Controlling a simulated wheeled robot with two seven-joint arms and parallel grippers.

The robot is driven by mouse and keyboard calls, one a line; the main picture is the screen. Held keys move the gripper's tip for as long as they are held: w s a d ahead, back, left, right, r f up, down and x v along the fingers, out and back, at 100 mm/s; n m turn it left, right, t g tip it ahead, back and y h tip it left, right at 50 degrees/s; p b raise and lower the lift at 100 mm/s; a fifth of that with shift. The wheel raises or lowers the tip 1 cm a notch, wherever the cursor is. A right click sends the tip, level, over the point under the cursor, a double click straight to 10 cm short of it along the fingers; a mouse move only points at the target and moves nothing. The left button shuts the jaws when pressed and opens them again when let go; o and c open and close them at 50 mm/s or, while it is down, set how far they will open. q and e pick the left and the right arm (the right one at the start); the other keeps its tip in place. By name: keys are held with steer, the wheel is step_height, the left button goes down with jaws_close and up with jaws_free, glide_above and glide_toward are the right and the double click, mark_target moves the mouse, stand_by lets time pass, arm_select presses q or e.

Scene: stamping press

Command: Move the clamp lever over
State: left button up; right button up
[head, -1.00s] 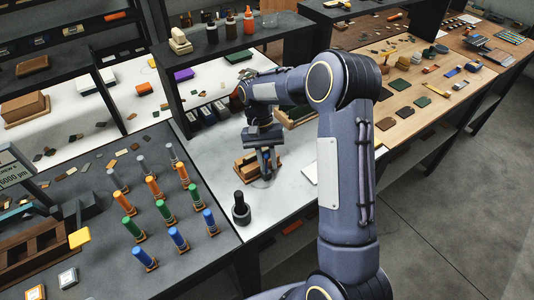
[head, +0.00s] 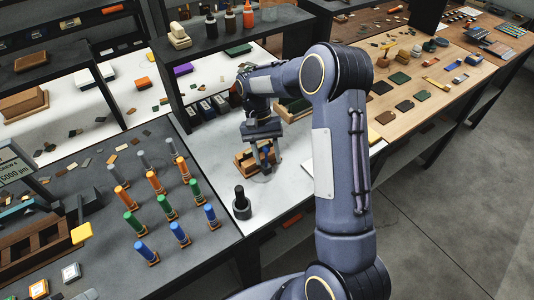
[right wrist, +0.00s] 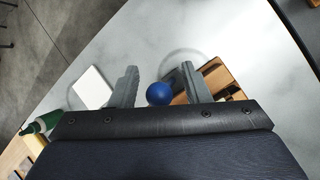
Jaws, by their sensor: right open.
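In the right wrist view, a blue ball knob (right wrist: 159,93) shows between the two fingers of my right gripper (right wrist: 160,70). The fingers are apart, with a visible gap on each side of the knob. I take the knob to be the end of the clamp lever; its shaft is hidden. A wooden fixture with a dark part (right wrist: 222,76) lies behind the right finger. In the head view, my right gripper (head: 265,155) points down at the wooden fixture (head: 243,168) on the white bench top. The knob cannot be made out there. My left gripper is not in view.
A black round-handled tool (head: 241,204) stands in front of the fixture. Several coloured cylinders (head: 167,207) stand on the grey table at left. A dark shelf (head: 225,42) rises behind.

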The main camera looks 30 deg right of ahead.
steer(key=shift+w, duration=0.1)
steer(key=b+v, duration=0.1)
steer(key=v, duration=0.6)
steer(key=shift+r, duration=0.4)
steer(key=shift+d, duration=0.1)
